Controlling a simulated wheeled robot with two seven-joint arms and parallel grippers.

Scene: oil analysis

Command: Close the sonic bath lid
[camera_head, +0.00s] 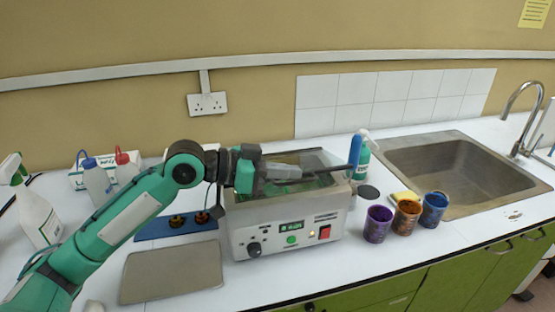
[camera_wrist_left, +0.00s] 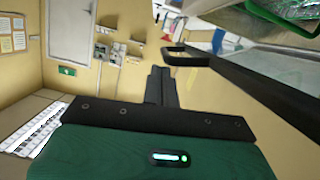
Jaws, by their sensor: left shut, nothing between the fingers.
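The sonic bath (camera_head: 270,240) is a grey metal box on the white counter, with a green display, a black knob and a red switch on its front. Its green-tinted inside shows past my arm, so its top is at least partly uncovered. My left gripper (camera_head: 351,169) reaches across the top from the left, shut and empty, its fingertips near the right end. In the left wrist view my shut fingers (camera_wrist_left: 161,84) point away. A dark-edged clear panel (camera_wrist_left: 265,75), apparently the lid, lies to their right, with a black loop handle (camera_wrist_left: 186,50). The arm hides much of the lid.
Purple (camera_head: 377,223), brown (camera_head: 407,217) and blue (camera_head: 433,210) cups stand right of the bath, before the sink (camera_head: 440,172). A grey flat plate (camera_head: 170,273) lies at left. Bottles (camera_head: 96,182) and a spray bottle (camera_head: 36,215) stand farther left.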

